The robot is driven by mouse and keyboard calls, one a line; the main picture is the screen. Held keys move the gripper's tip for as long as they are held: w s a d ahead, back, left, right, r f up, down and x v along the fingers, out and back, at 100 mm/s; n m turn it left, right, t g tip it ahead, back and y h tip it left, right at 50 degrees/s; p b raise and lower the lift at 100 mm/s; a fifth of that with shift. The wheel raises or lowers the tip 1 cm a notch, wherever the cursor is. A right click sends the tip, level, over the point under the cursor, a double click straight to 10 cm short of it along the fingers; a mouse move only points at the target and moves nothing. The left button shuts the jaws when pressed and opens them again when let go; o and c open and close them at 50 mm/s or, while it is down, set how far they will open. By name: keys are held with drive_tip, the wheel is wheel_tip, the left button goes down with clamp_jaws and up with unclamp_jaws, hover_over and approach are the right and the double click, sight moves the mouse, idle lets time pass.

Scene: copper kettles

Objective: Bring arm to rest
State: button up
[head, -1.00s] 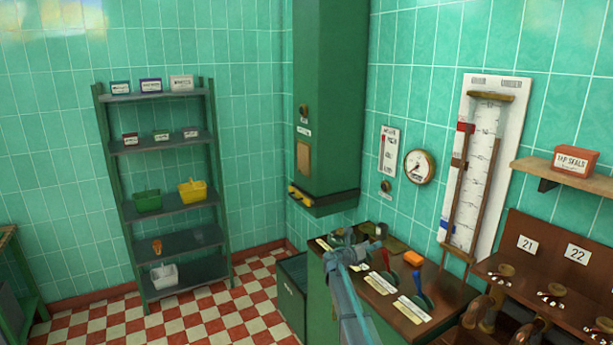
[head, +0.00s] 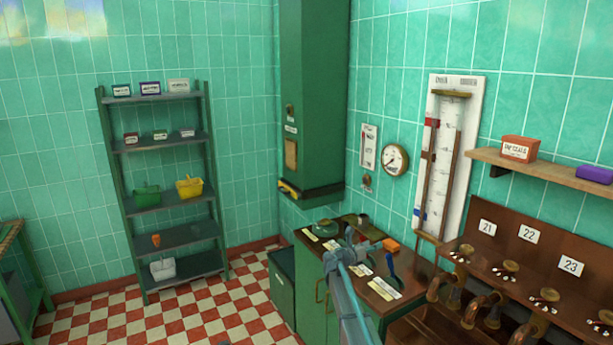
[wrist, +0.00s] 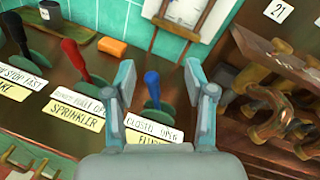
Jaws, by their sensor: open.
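My arm (head: 355,300) reaches from the bottom of the head view over the dark wooden lever console (head: 405,308). My gripper (head: 350,250) is at its far end, small and partly blending with the console. In the wrist view my gripper (wrist: 163,88) has its two grey fingers spread wide with nothing held between them. A blue-handled lever (wrist: 152,88) shows between the fingertips, beyond them; I cannot tell how far below. A red-handled lever (wrist: 76,62) and a black-handled lever (wrist: 18,35) stand to the left of the fingers.
An orange block (wrist: 112,46) lies on the console behind the levers. Brass taps (head: 490,300) under numbered plates stand to the right. A green column (head: 315,100) rises behind the console. A green shelf (head: 165,205) stands at left; the checkered floor (head: 200,315) before it is clear.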

drive_tip(key=s+a+f+m+g+y+b, duration=0.1)
drive_tip(key=s+f+m+g+y+b, duration=0.3)
drive_tip(key=s+f+m, duration=1)
drive_tip(key=s+a+f+m+g+y+p, duration=0.1)
drive_tip(key=s+f+m+g+y, duration=0.4)
drive_tip(key=s+f, duration=1.55)
drive_tip(key=s+a+f+m+g+y+b, duration=0.1)
drive_tip(key=s+f, duration=0.5)
drive_tip(key=s, duration=1)
drive_tip(key=s+a+f+m+g+y+b, duration=0.1)
drive_tip(key=s+a+f+m+g+b, duration=0.3)
drive_tip(key=s, duration=1.3)
drive_tip(key=s+a+f+m+g+y+b, duration=0.2)
drive_tip(key=s+f+m, duration=0.4)
drive_tip(key=s, duration=1)
drive_tip(key=shift+s+a+f+g+b, duration=0.15)
drive_tip(key=shift+s+f+g+b, duration=0.25)
drive_tip(key=shift+f+g, duration=0.55)
